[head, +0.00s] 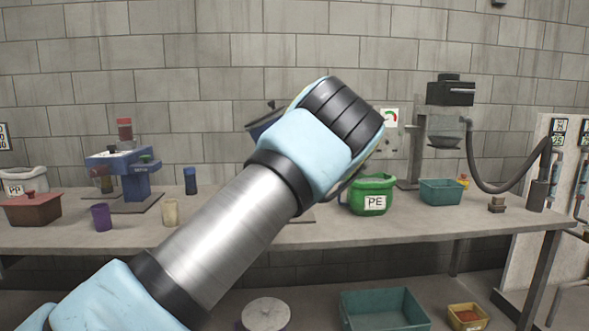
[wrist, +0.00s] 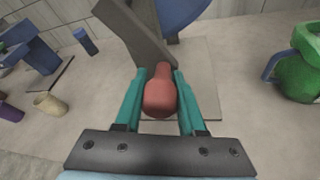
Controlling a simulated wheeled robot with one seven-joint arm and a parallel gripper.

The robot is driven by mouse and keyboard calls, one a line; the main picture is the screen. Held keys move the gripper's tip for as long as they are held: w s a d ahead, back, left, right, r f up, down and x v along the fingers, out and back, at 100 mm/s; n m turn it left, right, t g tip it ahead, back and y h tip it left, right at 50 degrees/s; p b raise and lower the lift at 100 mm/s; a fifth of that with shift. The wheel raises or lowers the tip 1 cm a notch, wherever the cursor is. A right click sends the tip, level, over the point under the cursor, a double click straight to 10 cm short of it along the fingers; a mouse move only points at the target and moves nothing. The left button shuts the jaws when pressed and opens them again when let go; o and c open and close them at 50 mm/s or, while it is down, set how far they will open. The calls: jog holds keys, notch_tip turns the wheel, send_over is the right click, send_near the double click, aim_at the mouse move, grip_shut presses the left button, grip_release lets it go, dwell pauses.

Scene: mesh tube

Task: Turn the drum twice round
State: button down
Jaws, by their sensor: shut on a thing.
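My gripper (wrist: 160,80) has its teal fingers closed on a red rounded handle (wrist: 161,98), one finger on each side. Beyond the handle, in the wrist view, is a grey slanted bar (wrist: 136,35); how the two join is hidden. A blue curved body (wrist: 183,14), which looks like the drum, is cut off at the top edge. In the head view a small part of a dark blue body (head: 262,121) shows left of my wrist. My arm hides the handle, my fingers and most of the drum there.
A green PE bucket (head: 371,196) stands close to the right on the bench. A blue machine (head: 137,178), a purple cup (head: 101,217), a beige cup (head: 171,212) and a dark blue bottle (head: 190,181) stand to the left. A teal bin (head: 441,192) is farther right.

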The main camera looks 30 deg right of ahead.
jog(key=shift+w+a+m+t+y+p, duration=0.25)
jog(key=shift+w+a+m+t+y, duration=0.1)
jog(key=shift+a+m, duration=0.25)
jog(key=shift+w+a+m+t+y+p, duration=0.2)
jog(key=shift+a+m+t+y+p, duration=0.1)
jog(key=shift+a+m, duration=0.35)
jog(key=shift+w+a+m+t+y+p, duration=0.25)
jog(key=shift+w+a+m+t, duration=0.15)
jog(key=shift+m, duration=0.35)
jog(key=shift+s+a, duration=0.1)
jog(key=c, duration=0.5)
grip_release()
jog(key=shift+f, duration=0.1)
jog(key=shift+s, duration=0.1)
jog(key=b+v, duration=0.2)
jog(key=v, duration=0.8)
jog(key=shift+s+a+b, duration=0.1)
jog(key=shift+s+b, duration=0.15)
jog(key=shift+b, duration=0.05)
